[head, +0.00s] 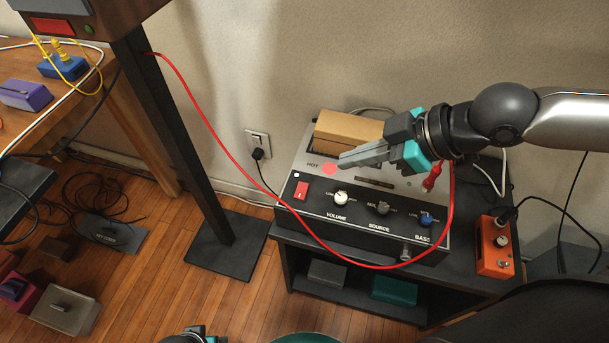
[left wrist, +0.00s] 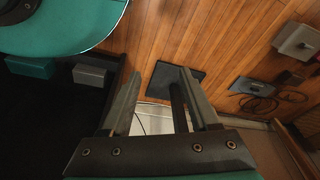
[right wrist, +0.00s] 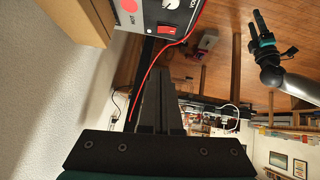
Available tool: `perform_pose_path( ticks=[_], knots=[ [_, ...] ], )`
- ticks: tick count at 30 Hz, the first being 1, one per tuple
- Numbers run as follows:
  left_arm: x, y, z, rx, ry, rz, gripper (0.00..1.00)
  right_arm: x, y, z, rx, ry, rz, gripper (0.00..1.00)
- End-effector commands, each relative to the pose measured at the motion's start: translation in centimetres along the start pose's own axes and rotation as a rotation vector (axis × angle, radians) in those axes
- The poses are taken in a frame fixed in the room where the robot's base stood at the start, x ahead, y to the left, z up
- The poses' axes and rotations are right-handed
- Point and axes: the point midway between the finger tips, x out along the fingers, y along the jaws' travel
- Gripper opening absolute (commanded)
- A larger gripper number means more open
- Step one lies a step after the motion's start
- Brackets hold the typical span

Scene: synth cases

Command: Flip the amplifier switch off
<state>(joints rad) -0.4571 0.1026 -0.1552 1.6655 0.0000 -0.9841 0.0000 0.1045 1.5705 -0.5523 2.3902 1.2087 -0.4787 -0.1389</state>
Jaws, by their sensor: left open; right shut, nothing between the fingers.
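The amplifier (head: 285,206) is a grey and black box on a dark stand, with VOLUME, SOURCE and BASS knobs on its sloped front. Its red rocker switch (head: 301,190) is at the front panel's left end; the switch also shows in the right wrist view (right wrist: 166,29). I cannot tell the rocker's position. My right gripper (head: 341,162) is shut and empty above the amplifier's top, behind and right of the switch, apart from it. My left gripper (left wrist: 160,72) is open and empty over the floor, away from the amplifier.
A red cable (head: 222,172) loops across the amplifier's front. A tan box (head: 347,131) sits behind my right gripper. An orange pedal (head: 493,247) stands on the stand's right side. A dark post (head: 180,150) rises at the left. A wall outlet (head: 257,142) holds a black plug.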

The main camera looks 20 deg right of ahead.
Motion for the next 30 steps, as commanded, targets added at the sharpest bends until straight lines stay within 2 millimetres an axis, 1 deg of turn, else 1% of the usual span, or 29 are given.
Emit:
perform_pose_path(
  ticks=[6,11,17,30],
  knots=[
    [-0.1,0.0,-0.1,0.0,0.002,0.0,0.61,0.1,0.0,0.0,0.0,0.001,0.0,0.0],
    [-0.5,0.0,-0.8,-0.001,0.015,-0.001,0.61,1.0,0.0,0.0,0.0,0.005,0.0,0.0],
    [-1.9,-0.1,-2.3,-0.003,0.045,-0.002,0.61,2.9,0.0,0.0,0.0,0.007,0.0,0.0],
    [-6.2,-0.3,-5.0,-0.006,0.118,-0.006,0.61,7.8,-0.1,0.0,0.001,0.005,-0.001,0.0]
  ],
)
